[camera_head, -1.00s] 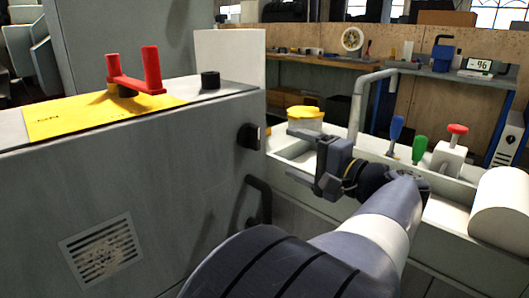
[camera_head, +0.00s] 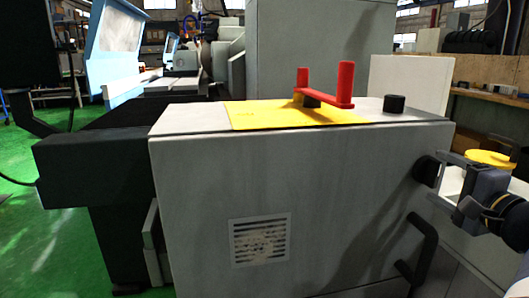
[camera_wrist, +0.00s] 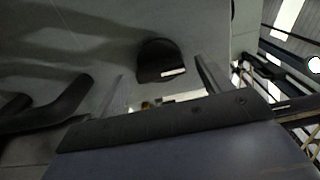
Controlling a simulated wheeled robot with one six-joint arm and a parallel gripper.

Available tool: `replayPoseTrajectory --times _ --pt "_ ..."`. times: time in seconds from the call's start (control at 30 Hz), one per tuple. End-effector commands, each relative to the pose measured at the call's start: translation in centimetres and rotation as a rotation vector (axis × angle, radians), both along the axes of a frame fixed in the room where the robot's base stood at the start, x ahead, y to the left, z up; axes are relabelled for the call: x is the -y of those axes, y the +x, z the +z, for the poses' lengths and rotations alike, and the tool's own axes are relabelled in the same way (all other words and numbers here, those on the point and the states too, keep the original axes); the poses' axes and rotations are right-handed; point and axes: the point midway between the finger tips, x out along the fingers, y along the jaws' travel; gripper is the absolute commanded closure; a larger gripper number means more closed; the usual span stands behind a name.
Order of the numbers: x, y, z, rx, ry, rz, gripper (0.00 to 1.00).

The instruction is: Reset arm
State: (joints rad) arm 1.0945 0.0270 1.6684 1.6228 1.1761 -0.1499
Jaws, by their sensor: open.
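My gripper (camera_head: 437,175) is at the right edge of the head view, its two fingers apart and nothing between them. It points left at the grey cabinet (camera_head: 330,205) of the grinder. A black round knob (camera_head: 425,171) on the cabinet side appears close to the fingertips. I cannot tell whether they touch it. In the wrist view, the knob (camera_wrist: 160,60) shows beyond the gap between the fingers of my gripper (camera_wrist: 158,75), and a black handle (camera_wrist: 50,108) lies to the left.
A red crank handle (camera_head: 345,84) stands on a yellow plate (camera_head: 290,114) on the cabinet top, beside a black knob (camera_head: 394,103). A black curved handle (camera_head: 428,245) juts from the cabinet side below my gripper. Open green floor (camera_head: 45,245) lies at the left.

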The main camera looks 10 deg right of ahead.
Motion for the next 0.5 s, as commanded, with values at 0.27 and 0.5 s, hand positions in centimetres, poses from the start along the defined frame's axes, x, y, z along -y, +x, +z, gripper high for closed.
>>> replayPoseTrajectory --times 0.27,0.5 --pt "-0.15 1.34 0.1 -0.001 0.007 0.0 0.26" --pt "-0.13 1.3 0.01 -0.001 0.01 0.0 0.26"
